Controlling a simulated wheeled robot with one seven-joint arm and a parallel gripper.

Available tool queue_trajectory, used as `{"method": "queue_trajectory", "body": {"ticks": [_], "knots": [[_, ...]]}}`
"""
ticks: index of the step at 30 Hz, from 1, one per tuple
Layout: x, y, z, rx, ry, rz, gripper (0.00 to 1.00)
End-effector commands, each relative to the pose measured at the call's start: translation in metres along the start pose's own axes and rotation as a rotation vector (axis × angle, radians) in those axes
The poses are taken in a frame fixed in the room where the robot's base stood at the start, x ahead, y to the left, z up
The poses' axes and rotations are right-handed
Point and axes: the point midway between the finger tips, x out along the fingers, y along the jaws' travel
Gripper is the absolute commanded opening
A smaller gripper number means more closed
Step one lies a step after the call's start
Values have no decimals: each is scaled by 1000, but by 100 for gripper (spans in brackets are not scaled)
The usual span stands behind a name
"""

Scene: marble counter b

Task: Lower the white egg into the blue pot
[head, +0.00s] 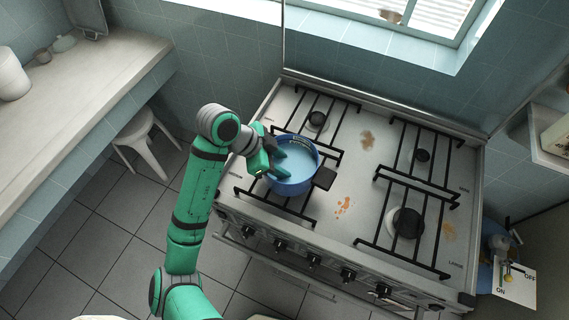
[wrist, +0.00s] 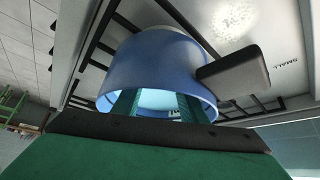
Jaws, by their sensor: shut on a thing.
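The blue pot (head: 301,185) stands on the front left burner of the stove, its dark handle pointing right. It also shows in the wrist view (wrist: 150,62), with its open mouth towards the camera. My gripper (head: 280,163) is at the pot's left side, with its green fingers reaching over the rim into the mouth. In the wrist view the two fingers (wrist: 155,104) run into the pot, a gap apart. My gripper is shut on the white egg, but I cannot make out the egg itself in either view.
The stove (head: 368,175) has several black grates and some orange and brown stains. The other burners are empty. A counter (head: 95,95) and a white stool (head: 143,135) are at the left. A window is at the back, and a shelf juts out at the right.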

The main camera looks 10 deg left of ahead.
Motion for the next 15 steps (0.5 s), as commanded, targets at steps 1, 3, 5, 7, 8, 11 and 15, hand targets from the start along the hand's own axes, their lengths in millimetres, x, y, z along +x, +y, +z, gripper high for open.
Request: {"method": "queue_trajectory", "body": {"ticks": [1, 3, 5, 7, 8, 11, 15], "knots": [[0, 0, 0, 0, -1, 0, 30], [0, 0, 0, 0, -1, 0, 30], [0, 0, 0, 0, -1, 0, 30], [0, 0, 0, 0, -1, 0, 55], [0, 0, 0, 0, -1, 1, 60], [0, 0, 0, 0, -1, 1, 60], [-2, 0, 0, 0, -2, 1, 60]]}}
